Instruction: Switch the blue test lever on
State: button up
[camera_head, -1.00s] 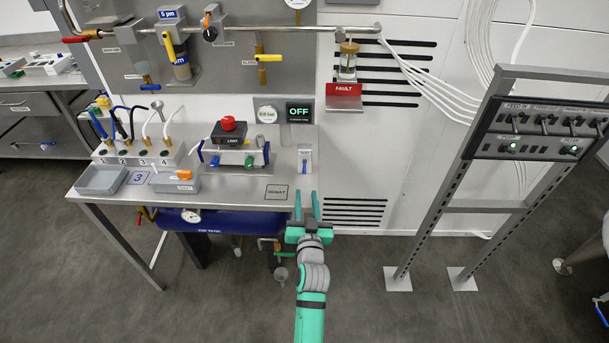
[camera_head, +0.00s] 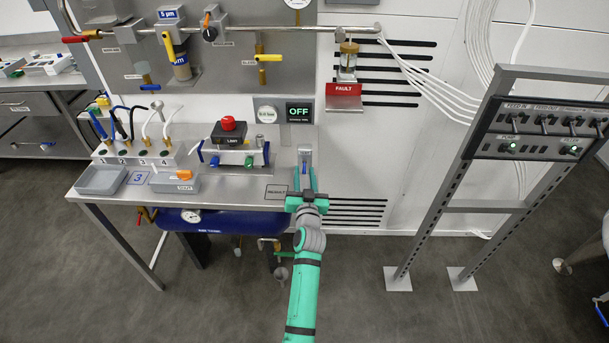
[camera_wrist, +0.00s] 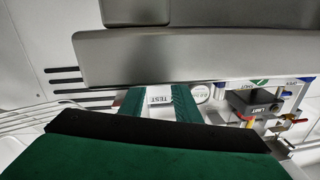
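The test lever unit (camera_head: 305,152) is a small pale box at the right end of the steel bench, with a little blue showing low on its front between my fingers. My gripper (camera_head: 305,174) is open, with one green finger on each side of the lever's position. I cannot tell whether the fingers touch it. In the wrist view, a white TEST label (camera_wrist: 159,99) shows between the two green fingers of my gripper (camera_wrist: 158,94). The blue lever itself is mostly hidden there.
A black box with a red button (camera_head: 228,124) stands left on the bench (camera_head: 235,192). The display (camera_head: 299,112) behind reads OFF. A red FAULT sign (camera_head: 345,90) hangs on the wall. A rack with switches (camera_head: 540,130) stands right. Floor between bench and rack is clear.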

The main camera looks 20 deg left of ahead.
jog(key=shift+c, duration=0.3)
grip_shut()
